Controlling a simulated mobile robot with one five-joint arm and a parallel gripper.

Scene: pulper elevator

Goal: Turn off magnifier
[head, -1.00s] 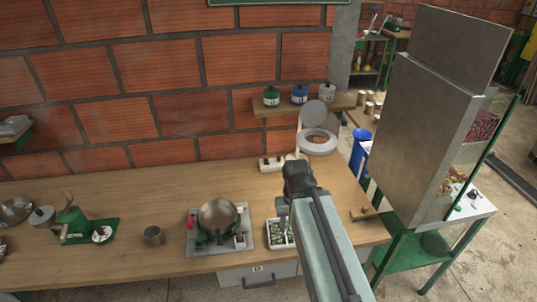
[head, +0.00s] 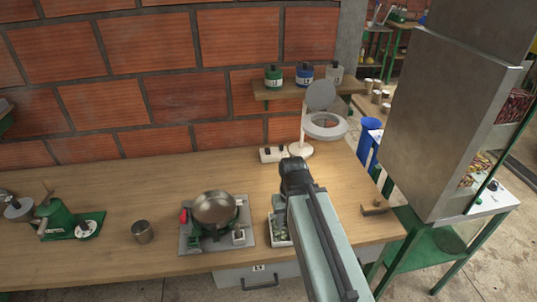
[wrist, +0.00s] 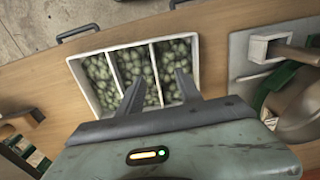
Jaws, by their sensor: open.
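The magnifier (head: 325,125) stands at the back right of the wooden bench in the head view. It has a pale ring head, a grey round lid raised behind it, a thin stand and a round white base (head: 298,153). I cannot tell from this view whether its light is on, and no switch on it can be made out. My gripper (wrist: 158,85) is open and empty, pointing down above a white tray (wrist: 84,93) of green beans. In the head view my gripper (head: 280,207) is in front of the magnifier, well apart from it.
A white block with dark knobs or plugs (head: 271,154) lies left of the magnifier's base. A shelf with jars (head: 290,90) hangs above. A tall metal cabinet (head: 440,110) stands right.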

